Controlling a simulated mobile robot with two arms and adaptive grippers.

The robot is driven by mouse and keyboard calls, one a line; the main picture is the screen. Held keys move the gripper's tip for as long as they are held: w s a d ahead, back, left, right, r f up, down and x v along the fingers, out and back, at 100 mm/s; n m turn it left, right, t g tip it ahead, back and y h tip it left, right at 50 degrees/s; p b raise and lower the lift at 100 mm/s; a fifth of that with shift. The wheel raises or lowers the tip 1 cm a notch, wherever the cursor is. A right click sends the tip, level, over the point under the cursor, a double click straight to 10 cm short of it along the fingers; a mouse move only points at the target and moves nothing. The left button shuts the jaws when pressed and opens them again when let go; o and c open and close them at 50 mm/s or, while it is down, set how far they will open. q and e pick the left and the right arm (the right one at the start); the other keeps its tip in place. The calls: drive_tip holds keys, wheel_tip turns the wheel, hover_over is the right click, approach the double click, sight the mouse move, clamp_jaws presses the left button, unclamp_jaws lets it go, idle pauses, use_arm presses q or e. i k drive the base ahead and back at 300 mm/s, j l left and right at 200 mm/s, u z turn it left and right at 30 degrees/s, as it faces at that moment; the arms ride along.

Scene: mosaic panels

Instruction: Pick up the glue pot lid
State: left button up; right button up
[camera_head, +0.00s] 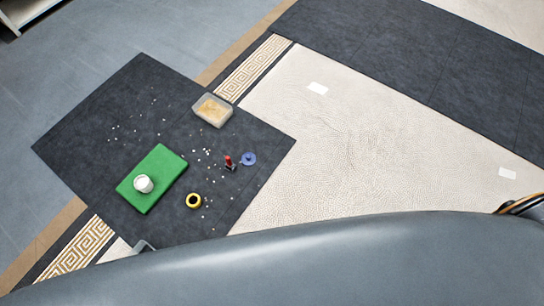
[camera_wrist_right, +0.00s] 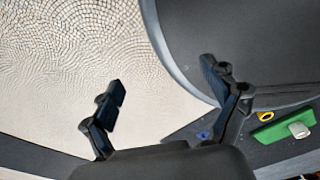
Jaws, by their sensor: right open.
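A small blue disc with a raised knob (camera_head: 249,159), which looks like the glue pot lid, lies flat near the right corner of the dark mat (camera_head: 85,150). A red-handled tool (camera_head: 229,160) is close on its left. In the right wrist view a small blue patch, likely the lid (camera_wrist_right: 203,135), shows beyond the right-hand finger, partly hidden. My right gripper (camera_wrist_right: 165,97) is open and empty, well away from the lid. A white rounded pot-like object (camera_head: 143,184) sits on a green pad (camera_head: 167,167). My left gripper is in neither view.
A clear tray of tan material (camera_head: 212,110) stands at the mat's far edge. Small white pieces are scattered about. A grey container (camera_head: 143,247) is partly hidden by my body. The pale patterned floor (camera_head: 330,150) right of the mat is mostly clear.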

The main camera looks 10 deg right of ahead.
sight(247, 159)
drive_tip(key=u, duration=1.7)
drive_tip(key=l+u, duration=0.4)
drive_tip(key=l, duration=0.35)
drive_tip(key=k+l+u, duration=0.15)
drive_tip(key=l+u, duration=0.25)
drive_tip(key=l, duration=0.3)
